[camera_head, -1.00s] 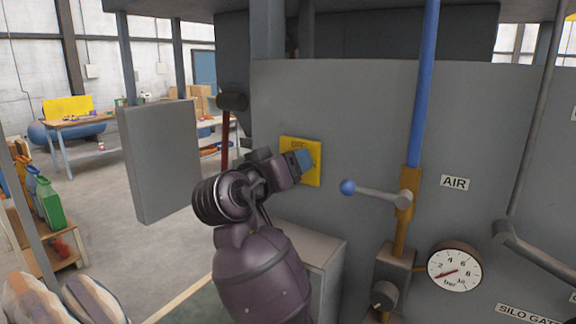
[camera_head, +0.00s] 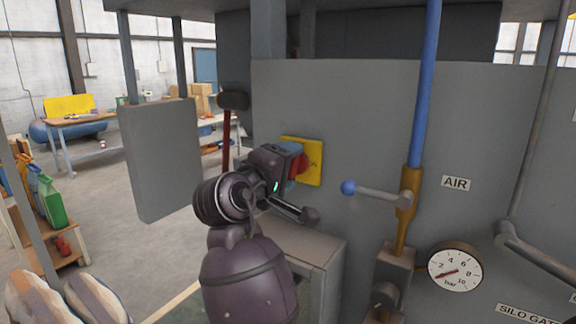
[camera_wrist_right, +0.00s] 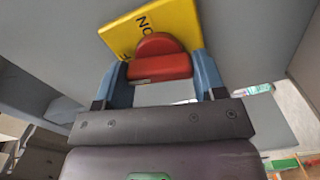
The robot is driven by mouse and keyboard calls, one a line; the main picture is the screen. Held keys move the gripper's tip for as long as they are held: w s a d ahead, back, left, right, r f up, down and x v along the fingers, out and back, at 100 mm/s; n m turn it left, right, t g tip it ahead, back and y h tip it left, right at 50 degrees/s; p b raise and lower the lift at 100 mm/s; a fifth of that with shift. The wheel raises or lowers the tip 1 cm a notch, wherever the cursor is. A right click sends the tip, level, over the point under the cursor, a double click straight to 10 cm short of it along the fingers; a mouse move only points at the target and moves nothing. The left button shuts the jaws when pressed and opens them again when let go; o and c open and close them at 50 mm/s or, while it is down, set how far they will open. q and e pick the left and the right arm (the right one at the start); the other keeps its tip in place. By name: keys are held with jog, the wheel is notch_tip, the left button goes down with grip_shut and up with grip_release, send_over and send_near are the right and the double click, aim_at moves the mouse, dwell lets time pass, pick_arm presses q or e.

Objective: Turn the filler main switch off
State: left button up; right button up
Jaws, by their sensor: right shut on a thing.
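The main switch is a red knob (camera_head: 301,165) on a yellow plate (camera_head: 315,172), fixed to the grey panel. In the right wrist view the red knob (camera_wrist_right: 158,66) sits between my two blue fingers, and the yellow plate (camera_wrist_right: 172,22) behind it shows "ON" and part of another label. My right gripper (camera_head: 294,168) is at the plate, shut on the knob, and it covers part of the plate in the head view. My left gripper is in neither view.
A blue-knobbed air lever (camera_head: 375,193) sticks out right of the switch, near a blue pipe (camera_head: 424,80) and a pressure gauge (camera_head: 455,270). A grey cabinet (camera_head: 300,255) stands below.

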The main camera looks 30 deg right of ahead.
jog(key=shift+n, duration=1.2)
jog(key=o, duration=0.9)
jog(key=shift+f, duration=0.1)
